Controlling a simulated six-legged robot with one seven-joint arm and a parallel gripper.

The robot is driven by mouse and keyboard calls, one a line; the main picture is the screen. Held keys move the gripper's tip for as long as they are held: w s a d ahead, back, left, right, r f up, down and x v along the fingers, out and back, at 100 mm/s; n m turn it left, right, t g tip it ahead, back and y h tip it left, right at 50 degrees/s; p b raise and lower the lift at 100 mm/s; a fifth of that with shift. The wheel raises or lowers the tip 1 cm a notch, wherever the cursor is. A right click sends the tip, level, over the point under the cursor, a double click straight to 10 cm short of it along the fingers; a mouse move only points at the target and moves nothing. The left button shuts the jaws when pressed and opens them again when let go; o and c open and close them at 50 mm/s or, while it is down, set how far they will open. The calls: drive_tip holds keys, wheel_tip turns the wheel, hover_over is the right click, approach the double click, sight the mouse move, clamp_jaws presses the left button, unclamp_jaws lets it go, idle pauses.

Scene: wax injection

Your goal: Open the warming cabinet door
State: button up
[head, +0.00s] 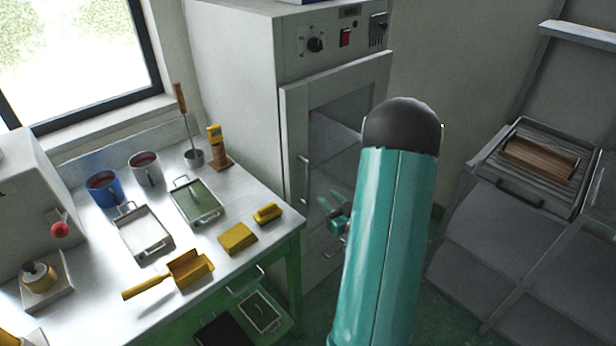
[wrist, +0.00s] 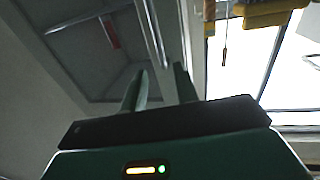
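The warming cabinet (head: 235,70) is a tall grey box in the middle of the head view. Its door (head: 295,120) has a glass window and looks shut. The upright bar handle (head: 304,180) is on the door's left side. My gripper (head: 326,212) is low in front of the door, just right of the handle's lower end; my arm hides part of the door. In the wrist view my gripper (wrist: 160,72) has its two fingers apart with nothing between them. The handle (wrist: 152,32) shows beyond the fingertips, apart from them as far as I can tell.
A metal workbench (head: 110,290) with pots, trays and yellow tools stands left of the cabinet. A control panel with a knob (head: 315,45) and red switch (head: 345,38) is above the door. A rack with a tray (head: 520,200) stands at right. Some floor is free before the cabinet.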

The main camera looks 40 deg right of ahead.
sight(309, 178)
drive_tip(key=w, duration=0.4)
drive_tip(key=w+d, duration=0.1)
drive_tip(key=w, duration=0.3)
drive_tip(key=w+d, duration=0.1)
drive_tip(key=w, duration=0.3)
clamp_jaws()
